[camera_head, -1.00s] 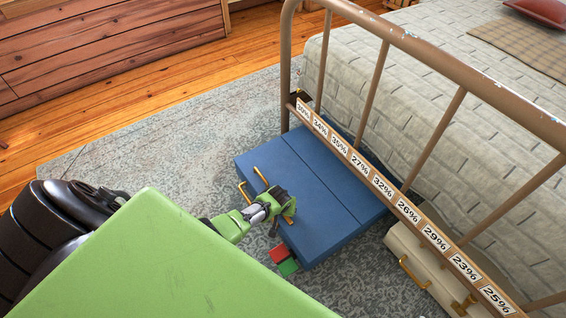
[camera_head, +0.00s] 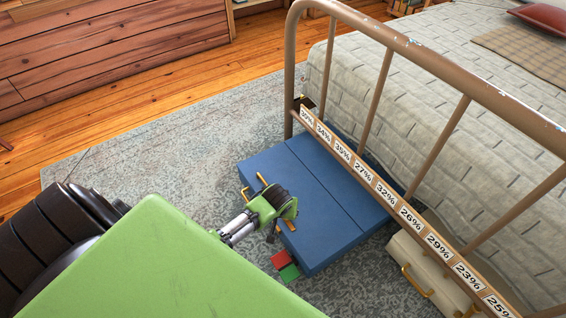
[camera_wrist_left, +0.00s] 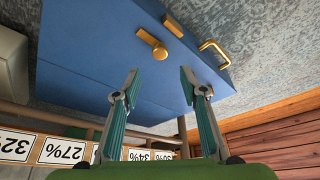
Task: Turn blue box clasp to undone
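The blue box (camera_head: 335,215) lies on the rug, partly under the bed's foot rail. Brass fittings show along its near edge: one strip (camera_head: 262,179), another (camera_head: 290,225) beside my gripper, and a handle (camera_head: 244,193). In the left wrist view a brass clasp with a round end (camera_wrist_left: 155,46) sits on the blue face beyond my fingers, with a small brass block (camera_wrist_left: 172,25) and the handle (camera_wrist_left: 214,53). My left gripper (camera_wrist_left: 159,76) is open and empty, its fingers spread short of the clasp. It hangs over the box edge in the head view (camera_head: 280,212). My right gripper is out of view.
The metal bed frame (camera_head: 440,50) with a strip of percentage labels (camera_head: 385,193) crosses above the box. A cream case (camera_head: 415,265) lies to the right. Red (camera_head: 281,260) and green (camera_head: 290,272) blocks lie by the box. Rug is free at upper left.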

